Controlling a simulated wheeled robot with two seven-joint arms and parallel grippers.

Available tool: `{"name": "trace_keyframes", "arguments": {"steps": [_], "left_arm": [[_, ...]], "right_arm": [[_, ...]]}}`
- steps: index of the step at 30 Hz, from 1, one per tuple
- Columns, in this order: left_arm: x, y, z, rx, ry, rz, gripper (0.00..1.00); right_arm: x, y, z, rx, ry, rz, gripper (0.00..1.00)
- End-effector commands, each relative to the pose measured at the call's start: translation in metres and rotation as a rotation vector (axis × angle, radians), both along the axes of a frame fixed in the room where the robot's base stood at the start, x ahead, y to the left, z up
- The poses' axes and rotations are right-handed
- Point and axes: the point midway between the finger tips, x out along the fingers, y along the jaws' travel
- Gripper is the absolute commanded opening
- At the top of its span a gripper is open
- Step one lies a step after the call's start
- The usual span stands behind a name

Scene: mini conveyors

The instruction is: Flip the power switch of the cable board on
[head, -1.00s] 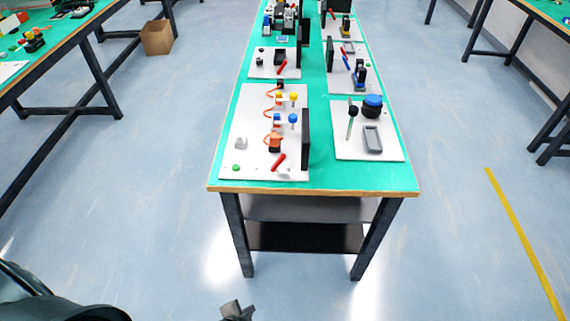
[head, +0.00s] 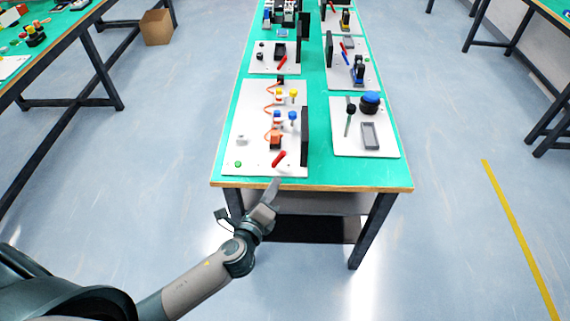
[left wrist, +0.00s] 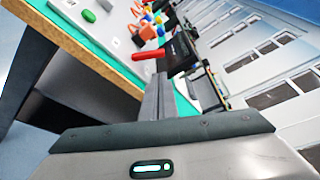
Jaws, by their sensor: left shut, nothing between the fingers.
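The cable board (head: 249,153) is a white panel at the near left of the green table, with orange cables and yellow and blue plugs. A red lever (head: 279,158) sits at its near edge, beside a black upright plate. It also shows in the left wrist view (left wrist: 149,52). A green button (head: 238,163) lies at the near left corner, and a small pale part stands behind it. Which of these is the power switch I cannot tell for sure. My left gripper (head: 276,183) is shut and empty at the table's front edge, just short of the red lever. My right gripper is not in view.
The table's wooden front edge (head: 340,188) lies close under my left gripper. The black plate (head: 304,136) rises at the board's right. Another white board (head: 343,148) with a black and blue knob is to the right. The floor in front is clear.

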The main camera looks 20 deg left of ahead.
Motion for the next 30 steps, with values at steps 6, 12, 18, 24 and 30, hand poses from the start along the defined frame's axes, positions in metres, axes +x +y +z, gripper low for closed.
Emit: {"name": "trace_keyframes", "arguments": {"steps": [6, 12, 18, 24, 30], "left_arm": [[0.004, 0.000, -0.001, -0.001, 0.001, 0.001, 0.00], [0.021, 0.000, -0.002, -0.002, 0.002, 0.001, 0.00], [0.050, -0.001, -0.007, -0.002, 0.001, 0.002, 0.00], [0.078, -0.001, -0.012, -0.003, 0.002, 0.001, 0.00], [0.095, -0.001, -0.016, -0.002, 0.002, 0.001, 0.00]], "right_arm": [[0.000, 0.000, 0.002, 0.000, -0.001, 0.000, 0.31], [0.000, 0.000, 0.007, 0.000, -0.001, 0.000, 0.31], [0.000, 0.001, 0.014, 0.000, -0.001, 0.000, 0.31], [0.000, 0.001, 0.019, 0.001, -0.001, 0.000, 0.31], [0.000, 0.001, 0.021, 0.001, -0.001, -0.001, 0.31]]}}
